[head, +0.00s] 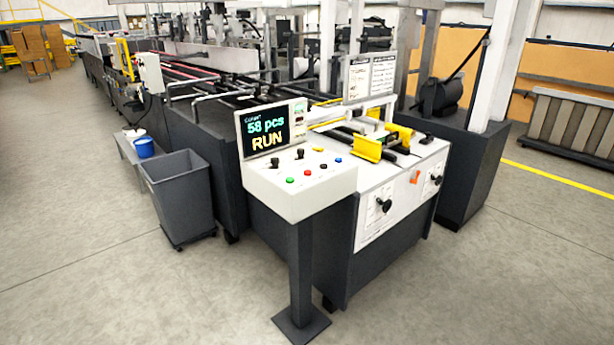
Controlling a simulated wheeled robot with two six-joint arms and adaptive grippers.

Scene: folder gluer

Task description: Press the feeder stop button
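A white control console (300,198) stands on a dark post in the middle of the head view. Its sloped top carries a row of small buttons: a green one (290,180), a red one (308,172), a blue one (323,166) and a dark one (338,160). Two black knobs (275,162) sit behind them. No label is readable, so I cannot tell by name which is the feeder stop button. The console's screen (266,136) reads "58 pcs" and "RUN". Neither of my grippers is in view.
The folder gluer's feeder end (395,205) stands behind and right of the console, with black knobs and yellow guides. A grey wheeled bin (178,200) stands to the left. The floor (120,290) in front and at left is clear.

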